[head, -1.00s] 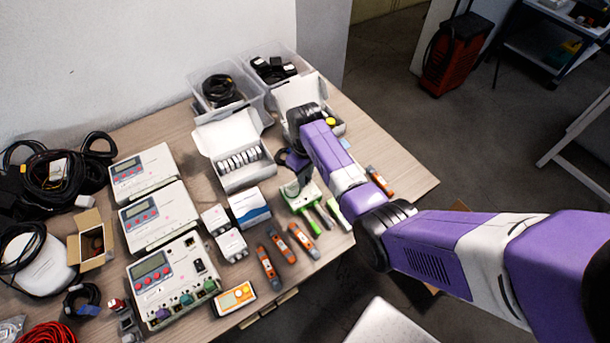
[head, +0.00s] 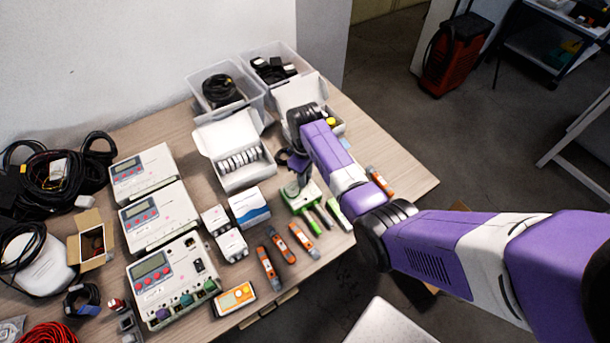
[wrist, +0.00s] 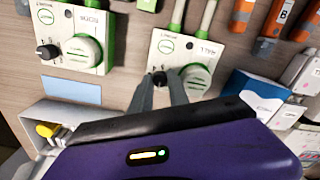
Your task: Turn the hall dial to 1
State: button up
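The hall sensor (wrist: 201,48) is a white box with green edges and a round white cap, lettered upside down in the wrist view. Its small black dial (wrist: 159,77) sits beside the cap, and its number marks are too small to read. My gripper (wrist: 160,82) reaches down onto it with one grey finger on each side, apparently shut on the dial. In the head view my gripper (head: 300,178) is over the green-edged sensor (head: 300,201), which it partly hides.
A similar sensor (wrist: 76,38) with its own black knob stands to the left in the wrist view. A blue-and-white box (wrist: 260,96) is close on the right. An open white carton (wrist: 38,118) is at lower left. Orange tools (head: 283,248) lie nearby on the table.

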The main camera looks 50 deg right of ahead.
jog(key=o, duration=0.3)
